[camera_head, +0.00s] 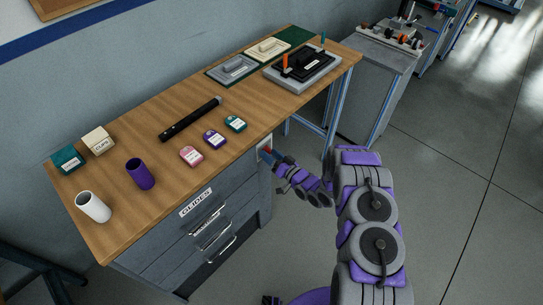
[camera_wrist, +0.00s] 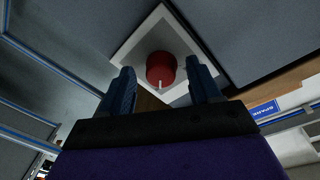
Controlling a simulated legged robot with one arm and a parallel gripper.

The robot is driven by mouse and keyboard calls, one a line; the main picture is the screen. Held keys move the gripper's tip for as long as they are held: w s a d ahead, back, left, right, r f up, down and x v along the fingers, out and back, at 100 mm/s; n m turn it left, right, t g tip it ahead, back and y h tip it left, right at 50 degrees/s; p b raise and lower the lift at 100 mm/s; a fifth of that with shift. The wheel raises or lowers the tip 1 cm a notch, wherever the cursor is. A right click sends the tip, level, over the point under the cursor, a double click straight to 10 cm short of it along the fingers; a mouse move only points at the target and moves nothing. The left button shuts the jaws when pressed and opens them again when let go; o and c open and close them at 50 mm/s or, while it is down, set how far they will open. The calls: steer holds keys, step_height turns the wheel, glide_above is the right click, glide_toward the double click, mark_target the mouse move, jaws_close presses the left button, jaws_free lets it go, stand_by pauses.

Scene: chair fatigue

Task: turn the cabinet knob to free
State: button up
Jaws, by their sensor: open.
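The cabinet knob (camera_wrist: 161,69) is red and round with a white pointer mark at its lower edge in the wrist view. It sits on a pale square plate (camera_wrist: 133,45) on the grey cabinet side. My gripper (camera_wrist: 162,86) is open, with one blue finger on each side of the knob's near edge. I cannot tell whether the fingers touch it. In the head view my gripper (camera_head: 269,154) is at the cabinet's right end, by the plate (camera_head: 263,143). The knob is mostly hidden there, and no free label can be read.
The cabinet drawers (camera_head: 208,235) are labelled GLIDES. Above is a wooden bench top (camera_head: 150,98) with cups, small tubs, boxes, a black bar (camera_head: 189,119) and a grey fixture (camera_head: 302,68). Blue bench legs (camera_head: 340,105) stand right of the cabinet. Open floor (camera_head: 450,180) lies to the right.

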steer(key=shift+c, duration=0.4)
steer(key=c, duration=1)
steer(key=shift+o, duration=0.2)
steer(key=shift+d+n, duration=0.1)
steer(key=shift+n, duration=0.3)
steer(key=n+p, duration=0.1)
steer(key=n, duration=0.2)
steer(key=shift+n, duration=0.4)
steer(key=shift+w+f+n+g+y+b, duration=0.1)
steer(key=shift+n+y+b, duration=0.4)
steer(key=shift+n, duration=1.85)
steer(key=shift+s+f+n+g+y+b, duration=0.1)
steer(key=shift+n+b, duration=0.75)
steer(key=shift+n, duration=1.55)
steer(key=shift+w+n+g+y+b, duration=0.1)
steer(key=shift+n+y+b, duration=0.4)
steer(key=shift+n, duration=1.85)
